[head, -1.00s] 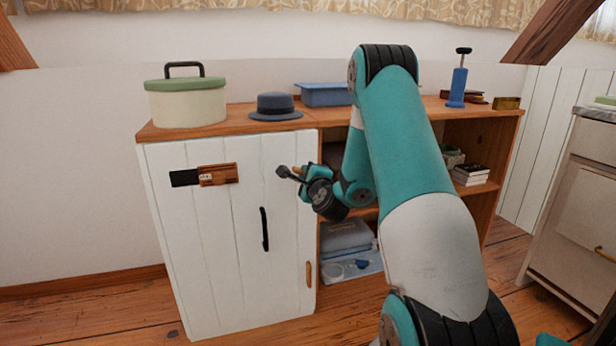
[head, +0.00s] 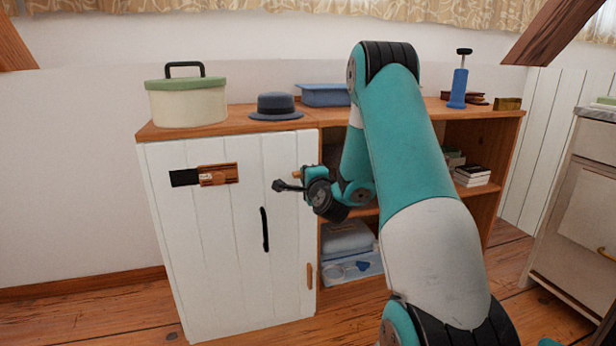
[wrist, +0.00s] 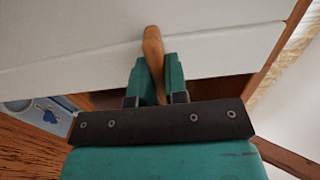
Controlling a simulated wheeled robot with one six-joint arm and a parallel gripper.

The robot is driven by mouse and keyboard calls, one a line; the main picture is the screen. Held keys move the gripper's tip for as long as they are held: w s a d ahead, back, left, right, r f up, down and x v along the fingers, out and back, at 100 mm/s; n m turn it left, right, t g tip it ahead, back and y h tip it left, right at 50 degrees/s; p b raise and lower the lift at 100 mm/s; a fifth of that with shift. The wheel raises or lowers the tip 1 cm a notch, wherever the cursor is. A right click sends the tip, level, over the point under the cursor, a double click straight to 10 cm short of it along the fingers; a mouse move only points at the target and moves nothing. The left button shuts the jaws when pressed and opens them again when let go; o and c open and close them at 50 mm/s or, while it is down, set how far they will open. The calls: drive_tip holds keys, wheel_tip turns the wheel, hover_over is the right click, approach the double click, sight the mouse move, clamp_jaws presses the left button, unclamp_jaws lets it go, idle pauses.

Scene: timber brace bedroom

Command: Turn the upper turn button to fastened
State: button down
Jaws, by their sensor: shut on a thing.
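The upper turn button (wrist: 153,45) is a small wooden bar at the edge of the white cabinet door (head: 220,250). In the wrist view it lies between the two teal fingers of my gripper (wrist: 155,80), which is shut on it. Its far end reaches past the fingertips over the white door. In the head view only a small orange-brown bit of the upper turn button (head: 296,174) shows beside my gripper (head: 303,174), roughly level; my gripper hides the rest. The lower turn button (head: 310,275) stands upright near the door's right edge.
The door has a black handle (head: 265,229) and a wooden slide latch (head: 218,174). Open shelves with a blue bin (head: 350,268) are to the right. A hat (head: 276,106) and a lidded tin (head: 187,104) stand on top. The floor in front is clear.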

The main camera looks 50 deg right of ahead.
drive_tip(key=shift+f, duration=0.1)
drive_tip(key=c, duration=1.1)
unclamp_jaws()
drive_tip(key=shift+c, duration=0.2)
drive_tip(key=shift+s, duration=0.1)
drive_tip(key=b+v, duration=1.7)
drive_tip(key=b, duration=0.4)
drive_tip(key=shift+s, duration=0.15)
